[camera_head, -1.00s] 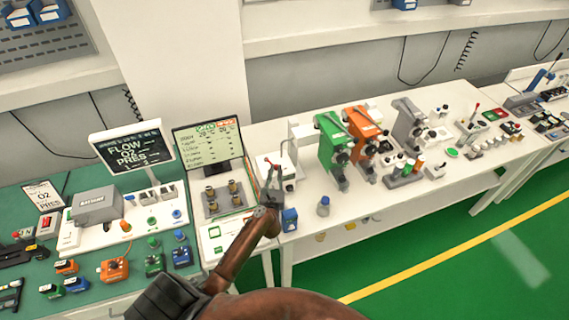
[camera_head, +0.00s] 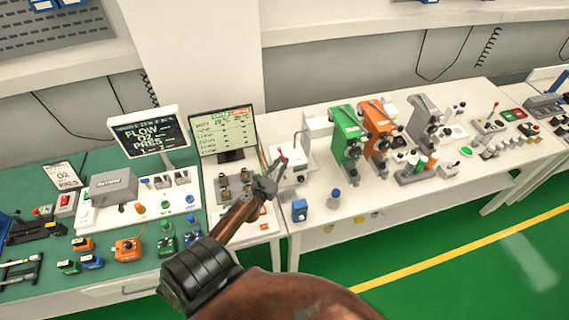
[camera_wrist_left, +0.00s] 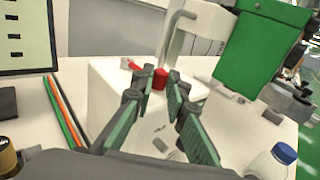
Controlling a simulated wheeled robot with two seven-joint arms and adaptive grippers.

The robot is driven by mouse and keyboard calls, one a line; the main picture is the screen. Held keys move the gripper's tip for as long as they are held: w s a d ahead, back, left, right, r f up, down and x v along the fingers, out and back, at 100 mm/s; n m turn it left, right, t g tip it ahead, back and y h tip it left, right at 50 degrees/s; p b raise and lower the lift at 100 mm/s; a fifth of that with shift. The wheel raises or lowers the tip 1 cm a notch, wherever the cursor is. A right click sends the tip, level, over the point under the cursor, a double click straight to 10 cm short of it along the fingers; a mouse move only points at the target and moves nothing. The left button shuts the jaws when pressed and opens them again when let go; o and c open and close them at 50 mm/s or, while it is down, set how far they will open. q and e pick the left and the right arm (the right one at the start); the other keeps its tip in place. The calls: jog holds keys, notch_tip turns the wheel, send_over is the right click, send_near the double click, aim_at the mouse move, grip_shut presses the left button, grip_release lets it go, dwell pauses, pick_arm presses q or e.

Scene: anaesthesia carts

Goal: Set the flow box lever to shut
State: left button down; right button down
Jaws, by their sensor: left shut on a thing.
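The flow box (camera_head: 302,174) is a white box on the white bench, right of the monitor. It fills the middle of the left wrist view (camera_wrist_left: 108,98). Its lever has a red end (camera_wrist_left: 160,79), seen between and just past the fingertips in that view. The red also shows in the head view (camera_head: 282,157). My left gripper (camera_head: 274,165) is at the left front side of the box, its fingers (camera_wrist_left: 154,86) closed in around the lever. The fingers hide the lower part of the lever. My right gripper is not in view.
A green device (camera_head: 345,130) and an orange one (camera_head: 378,128) stand right of the box. A blue-capped bottle (camera_head: 335,200) and a blue block (camera_head: 299,211) are at the bench front. The monitor (camera_head: 224,133) and a tray of brass knobs (camera_head: 232,184) are close on the left.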

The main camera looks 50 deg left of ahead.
pick_arm(q)
jog(key=shift+a, duration=0.15)
jog(key=c, duration=1.8)
grip_release()
jog(key=shift+c, duration=0.2)
jog(key=v, duration=1.2)
jog(key=shift+w, duration=0.1)
